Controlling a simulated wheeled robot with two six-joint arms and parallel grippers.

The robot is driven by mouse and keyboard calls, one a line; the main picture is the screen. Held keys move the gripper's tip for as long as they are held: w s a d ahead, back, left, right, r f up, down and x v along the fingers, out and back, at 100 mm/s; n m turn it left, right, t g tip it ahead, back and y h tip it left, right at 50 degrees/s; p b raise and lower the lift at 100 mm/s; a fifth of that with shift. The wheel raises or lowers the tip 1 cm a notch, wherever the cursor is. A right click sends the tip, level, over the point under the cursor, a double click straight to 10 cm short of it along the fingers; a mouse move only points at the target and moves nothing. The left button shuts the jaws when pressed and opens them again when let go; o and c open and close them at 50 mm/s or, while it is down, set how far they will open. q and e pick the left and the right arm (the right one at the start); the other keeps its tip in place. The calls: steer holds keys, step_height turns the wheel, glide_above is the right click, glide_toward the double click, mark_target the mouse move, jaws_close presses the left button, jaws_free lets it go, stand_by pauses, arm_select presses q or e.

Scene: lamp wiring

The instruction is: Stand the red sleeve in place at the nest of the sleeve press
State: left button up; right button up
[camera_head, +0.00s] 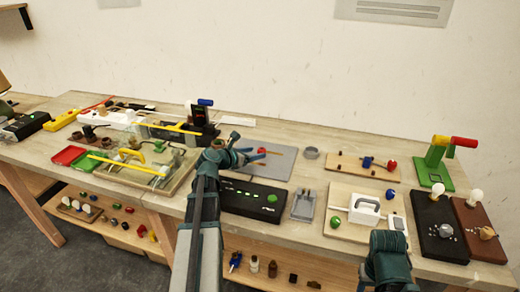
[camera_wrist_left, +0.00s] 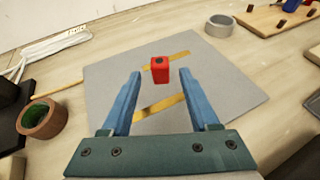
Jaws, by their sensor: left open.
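A small red block-like piece with a dark hole in its top, which looks like the red sleeve (camera_wrist_left: 160,68), stands on a grey mat (camera_wrist_left: 105,70). It also shows in the head view as a small red spot (camera_head: 262,150). My left gripper (camera_head: 252,157) is open and empty. In the left wrist view its two blue fingers (camera_wrist_left: 159,78) point toward the sleeve, which appears between and just beyond their tips, apart from them. A green stand with a red and yellow handle (camera_head: 437,158) is at the far right; I cannot tell if it is the sleeve press. My right gripper's teal wrist (camera_head: 388,258) is at the lower right; its fingers are hidden.
Two yellow strips lie on the mat near the sleeve. A brown ring (camera_wrist_left: 42,118) is to the left and a grey ring (camera_wrist_left: 220,25) beyond the mat. A black box with a green button (camera_head: 253,197) is near the left arm. Boards with bulbs crowd the right.

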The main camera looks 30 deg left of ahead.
mark_target(260, 152)
arm_select(q)
steer(key=p+v, duration=0.2)
steer(key=v, duration=0.5)
steer(key=shift+s, duration=0.15)
steer(key=shift+o, duration=0.5)
steer(key=shift+s+r+p, duration=0.45)
steer(key=shift+s+p, duration=0.05)
steer(key=shift+s, duration=0.1)
steer(key=b+x, duration=0.3)
steer(key=x, duration=0.5)
steer(key=shift+f, duration=0.1)
steer(key=shift+w+d, duration=0.1)
steer(key=shift+w, duration=0.25)
arm_select(e)
steer(key=shift+r, duration=0.1)
arm_select(q)
steer(key=shift+f, duration=0.1)
steer(key=b+x, duration=0.3)
steer(key=x, duration=0.2)
steer(key=shift+f, duration=0.2)
steer(key=shift+r, duration=0.1)
arm_select(e)
step_height(260, 152, down, 2)
steer(key=shift+f, duration=0.15)
arm_select(q)
jaws_close()
